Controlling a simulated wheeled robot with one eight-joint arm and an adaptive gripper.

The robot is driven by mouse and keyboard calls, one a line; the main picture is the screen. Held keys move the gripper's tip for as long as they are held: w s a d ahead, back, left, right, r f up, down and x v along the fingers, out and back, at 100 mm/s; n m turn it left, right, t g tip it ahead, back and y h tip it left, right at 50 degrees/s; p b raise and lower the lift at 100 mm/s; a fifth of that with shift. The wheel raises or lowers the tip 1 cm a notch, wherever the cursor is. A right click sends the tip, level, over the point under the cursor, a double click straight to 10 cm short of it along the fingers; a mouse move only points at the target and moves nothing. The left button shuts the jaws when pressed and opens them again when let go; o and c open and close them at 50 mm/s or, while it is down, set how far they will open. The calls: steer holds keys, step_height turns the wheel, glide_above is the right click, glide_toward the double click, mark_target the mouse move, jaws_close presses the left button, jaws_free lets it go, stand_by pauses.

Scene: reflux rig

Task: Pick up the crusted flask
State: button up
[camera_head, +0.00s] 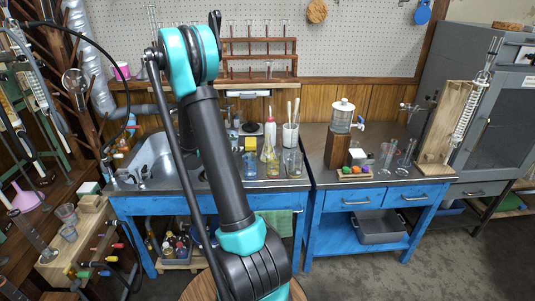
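I cannot pick out the crusted flask for sure. A conical flask with yellowish contents (267,152) stands upright on the left blue bench, among small glass vessels. A round clear glass vessel (75,79) hangs on the wooden rack at the far left. My teal and black arm rises through the middle of the view and hides part of the bench. My gripper cannot be made out.
A sink (155,160) is at the left of the bench. A white bottle (270,128) and a jar of utensils (290,135) stand behind the glassware. The right bench holds a dispenser (343,115), a wooden stand (440,140) and small glassware. A grey bin (380,228) is below.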

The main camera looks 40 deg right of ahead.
steer(key=w+d+f+n+g+h, duration=0.1)
steer(key=d+n+g+h, duration=0.1)
steer(key=d+h, duration=0.15)
steer(key=n+g+h, duration=0.1)
steer(key=h, duration=0.1)
glide_above(268, 147)
steer(key=w, duration=0.2)
steer(key=shift+w+f+y, duration=0.1)
steer(key=shift+f+y, duration=0.15)
steer(key=shift+f, duration=0.15)
steer(key=d, duration=0.5)
steer(key=shift+s+d+f, duration=0.1)
steer(key=shift+s+f, duration=0.2)
steer(key=shift+s, duration=0.05)
jaws_close()
